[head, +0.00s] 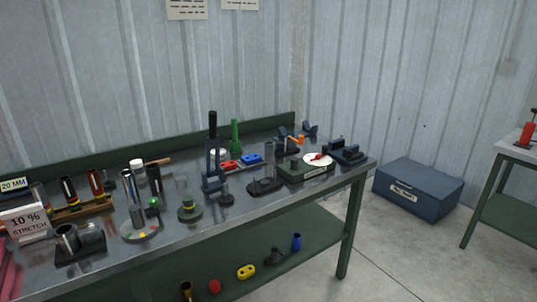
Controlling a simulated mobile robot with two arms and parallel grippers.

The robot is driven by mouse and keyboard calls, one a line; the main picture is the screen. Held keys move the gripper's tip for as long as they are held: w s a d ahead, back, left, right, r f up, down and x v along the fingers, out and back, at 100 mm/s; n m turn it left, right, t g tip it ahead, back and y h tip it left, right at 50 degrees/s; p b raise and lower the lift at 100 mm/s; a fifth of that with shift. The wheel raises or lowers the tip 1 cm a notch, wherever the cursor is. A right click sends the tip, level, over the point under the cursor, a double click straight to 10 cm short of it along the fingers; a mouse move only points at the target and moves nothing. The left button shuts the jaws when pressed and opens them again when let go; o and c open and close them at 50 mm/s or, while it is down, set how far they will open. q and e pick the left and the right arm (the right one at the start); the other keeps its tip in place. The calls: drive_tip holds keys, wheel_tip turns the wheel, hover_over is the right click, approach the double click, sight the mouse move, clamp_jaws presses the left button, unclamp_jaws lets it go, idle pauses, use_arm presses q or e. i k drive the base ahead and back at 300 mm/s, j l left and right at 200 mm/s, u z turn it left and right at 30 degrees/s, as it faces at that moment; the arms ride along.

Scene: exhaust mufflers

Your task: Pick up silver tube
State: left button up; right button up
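A shiny silver tube (132,192) stands upright, leaning slightly, on the left half of the workbench (165,252). Its lower end is at a round pale plate (140,234) that bears small coloured marks. A second, shorter silver-grey cylinder (68,236) sits in a dark holder farther left and nearer the front edge. Which of them the task calls the silver tube cannot be told for certain. Neither of my grippers shows in the head view.
A dark cylinder with a white cap (137,168) stands close behind the tube. A rack of tubes (80,208) and a "10% STRETCH" sign (27,222) are to the left. Fixtures crowd the bench's right half. A blue box (418,190) sits on the floor.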

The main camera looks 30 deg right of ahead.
sight(270, 145)
drive_tip(key=z, duration=1.35)
drive_tip(key=u, duration=0.5)
drive_tip(key=i+l+u, duration=0.45)
drive_tip(key=l+u, duration=0.25)
drive_tip(key=l, duration=0.15)
drive_tip(key=i+l+u, duration=0.2)
drive_tip(key=k+l, duration=0.05)
drive_tip(key=l, duration=0.05)
